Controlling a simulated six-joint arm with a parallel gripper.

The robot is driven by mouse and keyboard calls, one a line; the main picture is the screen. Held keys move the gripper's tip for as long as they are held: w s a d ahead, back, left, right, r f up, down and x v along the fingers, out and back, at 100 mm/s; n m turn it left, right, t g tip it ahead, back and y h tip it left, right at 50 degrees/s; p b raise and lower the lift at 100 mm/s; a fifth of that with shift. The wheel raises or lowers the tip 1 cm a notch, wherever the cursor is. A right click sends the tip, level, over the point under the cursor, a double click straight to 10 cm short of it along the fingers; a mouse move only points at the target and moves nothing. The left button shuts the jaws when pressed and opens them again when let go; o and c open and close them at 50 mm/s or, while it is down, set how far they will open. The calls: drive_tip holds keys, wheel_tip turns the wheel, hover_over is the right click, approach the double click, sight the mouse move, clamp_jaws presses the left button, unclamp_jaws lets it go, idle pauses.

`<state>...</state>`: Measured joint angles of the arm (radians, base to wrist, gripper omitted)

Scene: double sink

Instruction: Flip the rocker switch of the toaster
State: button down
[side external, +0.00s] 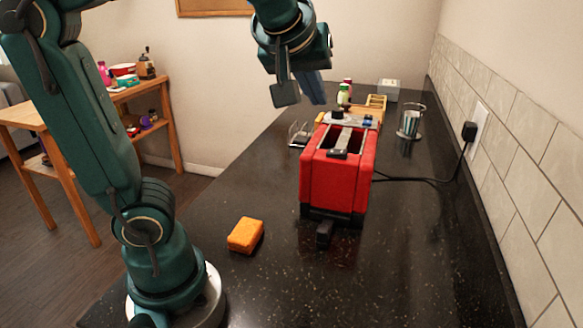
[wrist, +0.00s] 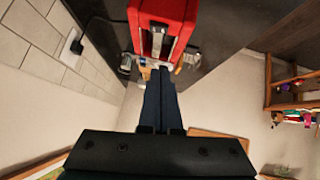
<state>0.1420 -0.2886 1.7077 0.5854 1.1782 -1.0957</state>
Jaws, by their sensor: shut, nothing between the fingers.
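The red toaster (side external: 334,180) stands on the dark counter, its long slots facing up. A dark piece (side external: 337,154) sits at the near end of its top, and a black block (side external: 324,234) sticks out low at its near end. I cannot tell which part is the rocker switch. My gripper (side external: 303,98) is above and behind the toaster, pointing down, apart from it. In the wrist view the toaster (wrist: 163,14) shows at the top, beyond my gripper's shut, empty fingers (wrist: 161,72).
An orange sponge (side external: 245,235) lies left of the toaster. A clear glass (side external: 410,123) stands to the right, near a cord running to the wall plug (side external: 469,131). Bottles (side external: 344,95) and a grey box (side external: 388,89) stand at the back. The front counter is mostly clear.

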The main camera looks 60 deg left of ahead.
drive_tip(key=shift+w+d+f, duration=0.1)
drive_tip(key=shift+w+d, duration=0.1)
drive_tip(key=shift+w, duration=0.3)
drive_tip(key=shift+w+d, duration=0.2)
drive_tip(key=shift+w, duration=0.25)
hover_over(337, 152)
drive_tip(key=s+d, duration=0.1)
drive_tip(key=f, duration=0.6)
drive_tip(key=shift+s+d+f, duration=0.15)
drive_tip(key=shift+s+f, duration=0.05)
drive_tip(key=shift+f, duration=0.1)
drive_tip(key=f, duration=0.3)
drive_tip(key=shift+w+f, duration=0.2)
drive_tip(key=shift+w, duration=0.2)
drive_tip(key=shift+f, duration=0.5)
drive_tip(key=shift+w+d+f, duration=0.1)
